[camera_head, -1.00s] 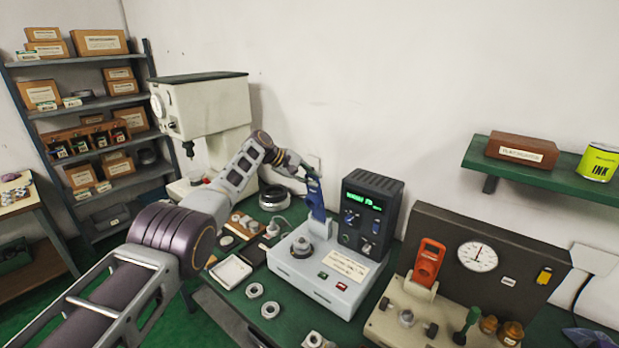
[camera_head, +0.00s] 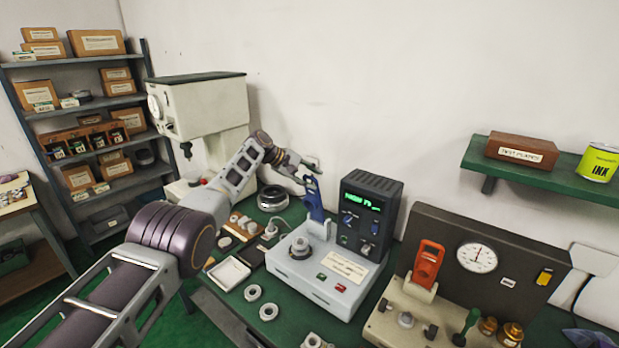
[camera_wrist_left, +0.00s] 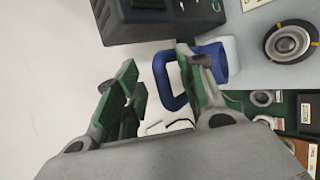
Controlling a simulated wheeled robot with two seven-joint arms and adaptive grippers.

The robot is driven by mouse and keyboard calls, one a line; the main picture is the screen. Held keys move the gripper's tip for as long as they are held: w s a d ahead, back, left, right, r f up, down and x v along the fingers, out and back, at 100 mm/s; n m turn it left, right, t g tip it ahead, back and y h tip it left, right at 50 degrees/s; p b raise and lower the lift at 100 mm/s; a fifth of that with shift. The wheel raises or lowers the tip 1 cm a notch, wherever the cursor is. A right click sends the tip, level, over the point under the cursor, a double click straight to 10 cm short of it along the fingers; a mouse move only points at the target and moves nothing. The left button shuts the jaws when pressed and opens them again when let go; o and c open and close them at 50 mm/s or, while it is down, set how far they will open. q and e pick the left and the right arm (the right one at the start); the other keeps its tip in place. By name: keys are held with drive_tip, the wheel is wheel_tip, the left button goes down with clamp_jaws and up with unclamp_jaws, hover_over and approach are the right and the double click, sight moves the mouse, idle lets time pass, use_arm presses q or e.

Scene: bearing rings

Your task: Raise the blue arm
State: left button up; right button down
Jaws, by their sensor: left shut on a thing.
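The blue arm (camera_head: 315,201) stands upright on the grey bench unit (camera_head: 312,280), beside its dark control box (camera_head: 368,221). In the left wrist view the blue arm (camera_wrist_left: 170,94) shows as a loop-shaped handle. My left gripper (camera_head: 303,172) is at the top of the blue arm. In the wrist view its green-padded fingers (camera_wrist_left: 160,88) lie on either side of one bar of the loop, with one finger overlapping the loop. It is shut on the blue arm, though the exact contact is partly hidden. My right gripper is not in view.
A round metal piece (camera_head: 300,247) sits on the unit. Loose rings (camera_head: 252,292) and a white tray (camera_head: 229,272) lie on the green bench. A test stand with a red lever (camera_head: 428,262) is at the right. A white press (camera_head: 205,115) stands behind my left arm.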

use_arm(q)
drive_tip(key=shift+r, duration=0.15)
idle(0.5)
drive_tip(key=shift+a+r, duration=0.2)
drive_tip(key=shift+a, duration=0.05)
drive_tip(key=v, duration=1.1)
drive_tip(key=shift+s, duration=0.2)
